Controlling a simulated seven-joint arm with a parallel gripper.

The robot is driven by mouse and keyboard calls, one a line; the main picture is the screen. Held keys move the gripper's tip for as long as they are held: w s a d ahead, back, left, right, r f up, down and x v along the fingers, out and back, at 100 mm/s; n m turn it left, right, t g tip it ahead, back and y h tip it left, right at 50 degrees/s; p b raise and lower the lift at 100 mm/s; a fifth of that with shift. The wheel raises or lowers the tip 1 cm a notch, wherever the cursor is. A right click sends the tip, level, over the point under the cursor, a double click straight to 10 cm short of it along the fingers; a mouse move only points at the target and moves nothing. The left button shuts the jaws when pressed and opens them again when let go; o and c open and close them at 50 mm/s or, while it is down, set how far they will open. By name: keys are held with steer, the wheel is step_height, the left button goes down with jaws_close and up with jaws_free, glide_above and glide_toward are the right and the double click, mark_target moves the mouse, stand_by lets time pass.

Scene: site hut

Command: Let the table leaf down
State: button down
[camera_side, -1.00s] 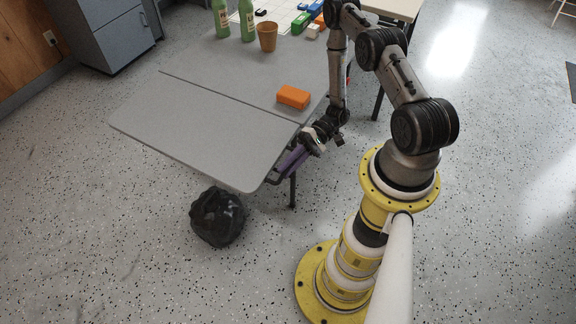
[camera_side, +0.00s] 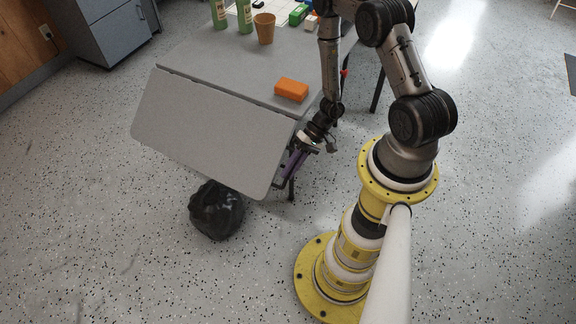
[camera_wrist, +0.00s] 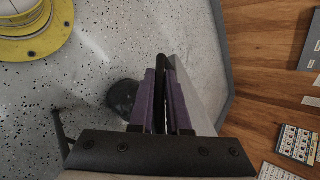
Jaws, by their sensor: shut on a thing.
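The grey table leaf (camera_side: 215,130) hangs from its hinge line at the table's near edge and slopes down toward the floor. My gripper (camera_side: 287,170) is at the leaf's right side, beside its lower corner. In the wrist view its purple fingers (camera_wrist: 162,105) are shut on a thin black bar (camera_wrist: 160,75), which appears to be a handle or rail on the leaf's side. The leaf shows there as a narrow grey strip (camera_wrist: 198,100). The grip's exact contact is partly hidden by the fingers.
The fixed tabletop (camera_side: 205,60) carries an orange block (camera_side: 291,89), a tan cup (camera_side: 264,29), green bottles (camera_side: 244,16) and several small blocks. A black bag (camera_side: 216,212) sits on the floor just below the leaf. Grey cabinets (camera_side: 110,35) stand at back left.

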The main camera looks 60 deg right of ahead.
steer(key=d+f+n+h, duration=0.1)
steer(key=d+f+h, duration=0.4)
steer(key=d+h, duration=0.2)
steer(key=shift+w+d+f, duration=0.3)
steer(key=shift+f, duration=0.05)
steer(key=shift+h, duration=0.3)
stand_by(0.4)
steer(key=c, duration=1.2)
jaws_free()
steer(key=o, duration=0.3)
steer(key=shift+s, duration=0.1)
steer(key=shift+s, duration=0.1)
steer(key=v, duration=1.3)
steer(key=shift+d+r, duration=0.1)
steer(key=shift+r, duration=0.25)
